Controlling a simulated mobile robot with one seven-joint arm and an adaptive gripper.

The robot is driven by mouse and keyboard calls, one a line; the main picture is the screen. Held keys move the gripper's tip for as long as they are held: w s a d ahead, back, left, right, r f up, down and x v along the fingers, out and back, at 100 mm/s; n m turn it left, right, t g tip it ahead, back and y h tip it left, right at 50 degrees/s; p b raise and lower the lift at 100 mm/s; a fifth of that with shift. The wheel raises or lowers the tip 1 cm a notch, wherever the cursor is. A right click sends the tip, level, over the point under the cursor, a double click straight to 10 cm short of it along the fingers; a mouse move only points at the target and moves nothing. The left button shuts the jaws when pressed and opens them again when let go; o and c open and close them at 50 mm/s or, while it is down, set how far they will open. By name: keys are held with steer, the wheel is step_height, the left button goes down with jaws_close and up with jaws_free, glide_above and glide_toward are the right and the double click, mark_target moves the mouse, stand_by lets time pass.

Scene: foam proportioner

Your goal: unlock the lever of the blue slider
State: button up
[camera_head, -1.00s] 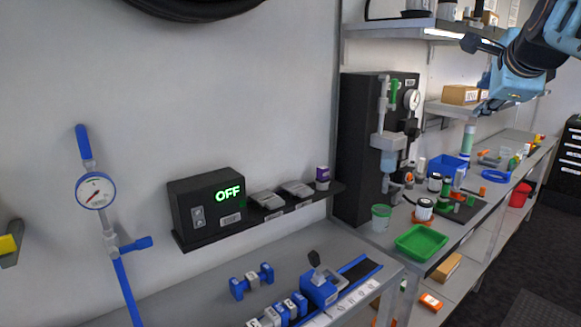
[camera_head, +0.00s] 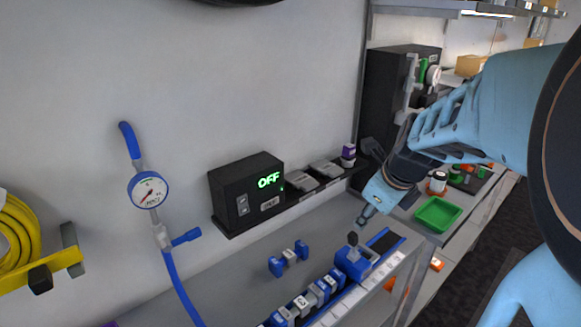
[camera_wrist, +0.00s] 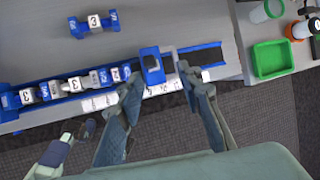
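The blue slider (camera_head: 357,262) sits on the blue rail at the right end of the bench. Its dark-topped lever (camera_head: 352,240) stands up from its top. In the wrist view the slider (camera_wrist: 150,75) is near the picture's middle, and the lever (camera_wrist: 152,62) shows from above as a dark block. My gripper (camera_head: 366,216) is above the slider and a little to its right in the head view. In the wrist view my gripper (camera_wrist: 161,73) is open, with one finger on each side of the slider. I cannot tell whether either finger touches it.
The blue rail (camera_wrist: 213,55) carries several numbered blocks (camera_head: 301,303) left of the slider. A separate dumbbell-shaped block (camera_head: 289,257) lies behind them. A black box reading OFF (camera_head: 246,187) stands on a wall shelf. A green tray (camera_head: 438,214) is to the right.

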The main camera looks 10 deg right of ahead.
mark_target(353, 235)
steer(key=b+x, duration=0.3)
steer(key=s+a+b+x, duration=0.1)
steer(key=b+x, duration=0.1)
steer(key=x, duration=0.2)
steer(key=b+x, duration=0.3)
steer(key=x, duration=0.1)
steer(key=shift+s+a+f+b, duration=0.2)
steer(key=shift+f+b, duration=0.15)
steer(key=shift+f, duration=0.25)
jaws_close()
